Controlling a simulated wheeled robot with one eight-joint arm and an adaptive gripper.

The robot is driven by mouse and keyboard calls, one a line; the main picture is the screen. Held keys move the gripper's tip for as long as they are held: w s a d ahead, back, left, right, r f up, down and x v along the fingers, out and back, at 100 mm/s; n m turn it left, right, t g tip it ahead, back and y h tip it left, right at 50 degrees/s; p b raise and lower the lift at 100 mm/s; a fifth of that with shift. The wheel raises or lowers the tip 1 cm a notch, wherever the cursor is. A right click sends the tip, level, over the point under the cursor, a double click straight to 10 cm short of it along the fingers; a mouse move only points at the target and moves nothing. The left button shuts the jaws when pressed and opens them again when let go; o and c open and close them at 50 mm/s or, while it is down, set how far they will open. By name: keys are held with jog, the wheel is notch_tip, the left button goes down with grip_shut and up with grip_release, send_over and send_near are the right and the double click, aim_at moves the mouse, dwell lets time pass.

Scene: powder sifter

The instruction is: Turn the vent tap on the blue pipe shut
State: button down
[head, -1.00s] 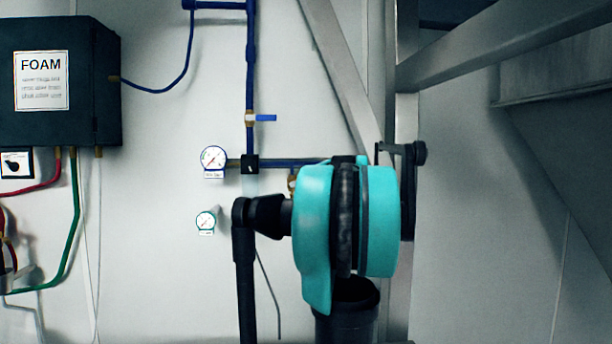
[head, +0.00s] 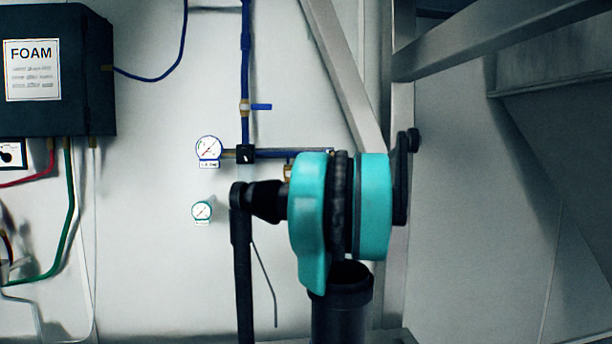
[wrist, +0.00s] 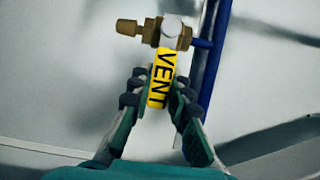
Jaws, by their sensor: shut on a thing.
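The vent tap has a brass body (wrist: 165,34) with a side spout and a yellow handle (wrist: 160,78) marked VENT. In the wrist view it sits beside the blue pipe (wrist: 211,60), with the handle pointing down in the picture. My gripper (wrist: 157,92) is shut on the yellow handle, one finger on each side. In the head view a bit of brass (head: 287,172) shows under the horizontal blue pipe (head: 295,154). My teal arm hides the handle and my gripper there.
Another tap with a blue lever (head: 261,107) is on the upright blue pipe. Two gauges (head: 208,149) (head: 201,211) are on the wall to the left. A dark FOAM box (head: 85,70) hangs further left. Metal beams (head: 345,70) stand at the right, close to my arm.

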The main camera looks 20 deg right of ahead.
jog(key=c, duration=1.4)
grip_release()
jog(key=shift+s, duration=0.1)
jog(key=s+d, duration=0.1)
jog(key=s, duration=1)
jog(key=shift+s+d, duration=0.15)
jog(key=shift+s, duration=0.25)
